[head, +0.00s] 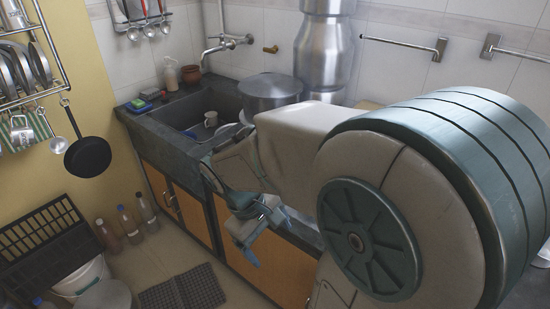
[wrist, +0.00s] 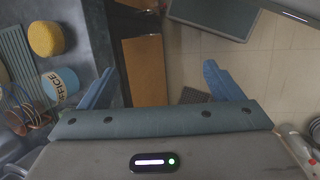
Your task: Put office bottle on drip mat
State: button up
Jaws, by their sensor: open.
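In the wrist view, a pale blue and white cylinder lettered OFFICE (wrist: 62,84), which looks like the office bottle, is at the left, outside my left finger. A ribbed grey-blue mat (wrist: 20,62), likely the drip mat, is beside it at the left edge. I cannot tell whether they touch. My gripper (wrist: 162,84) is open, with nothing between its blue fingers. In the head view, my gripper (head: 240,222) is in front of the counter cabinets. I cannot make out the bottle or ribbed mat there; my arm covers much of the counter.
A yellow round object (wrist: 46,39) is near the bottle. The sink (head: 185,108) and large pot (head: 270,90) are behind my gripper. A dark mat (head: 180,290) lies on the floor.

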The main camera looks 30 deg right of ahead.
jog(key=w+d+f+n+g+h+b, duration=0.1)
jog(key=w+d+f+n+h, duration=0.1)
jog(key=w+d+n+h, duration=0.4)
jog(key=w+d+f+n+g+h+b, duration=0.1)
jog(key=w+d+f+n+h, duration=0.2)
jog(key=w+n+h, duration=0.4)
jog(key=shift+m+h, duration=0.6)
jog(key=shift+m, duration=0.1)
jog(key=x, duration=0.8)
jog(key=shift+w+d+r, duration=0.1)
jog(key=shift+w+r, duration=0.05)
jog(key=shift+w, duration=0.05)
jog(key=x, duration=0.5)
jog(key=shift+w+d+r+b, duration=0.25)
jog(key=shift+d+r+b, duration=0.05)
jog(key=shift+d+b, duration=0.05)
jog(key=c, duration=1.2)
jog(key=shift+c, duration=0.2)
